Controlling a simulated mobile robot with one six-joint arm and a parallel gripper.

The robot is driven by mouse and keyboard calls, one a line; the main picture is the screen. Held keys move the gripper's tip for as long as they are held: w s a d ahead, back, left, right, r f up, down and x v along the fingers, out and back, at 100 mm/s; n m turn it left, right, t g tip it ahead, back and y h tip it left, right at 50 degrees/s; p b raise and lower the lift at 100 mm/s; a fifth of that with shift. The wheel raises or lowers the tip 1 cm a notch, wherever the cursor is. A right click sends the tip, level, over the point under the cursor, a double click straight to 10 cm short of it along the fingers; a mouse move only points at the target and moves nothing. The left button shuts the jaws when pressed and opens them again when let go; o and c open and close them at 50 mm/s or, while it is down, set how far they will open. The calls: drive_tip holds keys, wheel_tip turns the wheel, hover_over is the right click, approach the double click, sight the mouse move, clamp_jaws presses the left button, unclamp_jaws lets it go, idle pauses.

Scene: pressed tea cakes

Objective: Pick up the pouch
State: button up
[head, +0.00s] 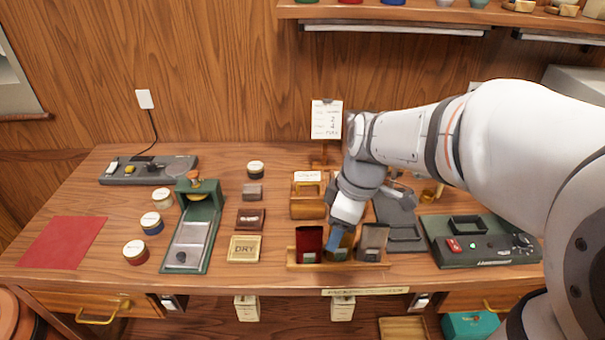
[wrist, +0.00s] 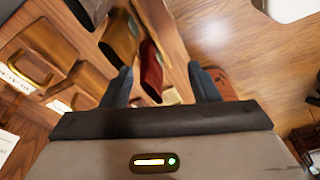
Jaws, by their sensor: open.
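Three pouches stand side by side in a wooden rack (head: 345,266) near the table's front edge. They are a dark red pouch (head: 309,243), an olive pouch (head: 344,254) in the middle, and a grey-brown pouch (head: 373,240). My gripper (head: 338,238) is over the rack and partly hides the olive pouch. In the wrist view my open gripper (wrist: 161,84) shows two blue-grey fingers. The red pouch (wrist: 151,68) appears between them, and the olive pouch (wrist: 120,38) is beyond the left finger. I cannot tell whether a finger touches a pouch.
A wooden holder (head: 307,208) stands behind the rack. A tile marked DRY (head: 243,249) and a green press (head: 192,230) lie to the left. A dark green device (head: 480,250) is at the right. The front table edge is close to the rack.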

sight(307, 238)
drive_tip(key=w+a+n, duration=0.1)
drive_tip(key=n, duration=0.1)
drive_tip(key=w+a+n, duration=0.2)
drive_tip(key=n, duration=0.1)
drive_tip(key=shift+f+g+y+p, duration=0.1)
drive_tip(key=shift+g+y+p, duration=0.2)
drive_tip(key=shift+p, duration=0.05)
drive_tip(key=shift+w+a+f+n, duration=0.2)
drive_tip(key=shift+w+a+n, duration=0.15)
drive_tip(key=shift+n, duration=0.35)
drive_tip(key=x, duration=0.3)
drive_tip(key=p+x, duration=0.1)
drive_tip(key=x, duration=0.3)
drive_tip(key=shift+w+a+f, duration=0.2)
drive_tip(key=shift+a+f, duration=0.05)
drive_tip(key=shift+a, duration=0.05)
drive_tip(key=shift+c, duration=0.2)
drive_tip(key=c, duration=1.1)
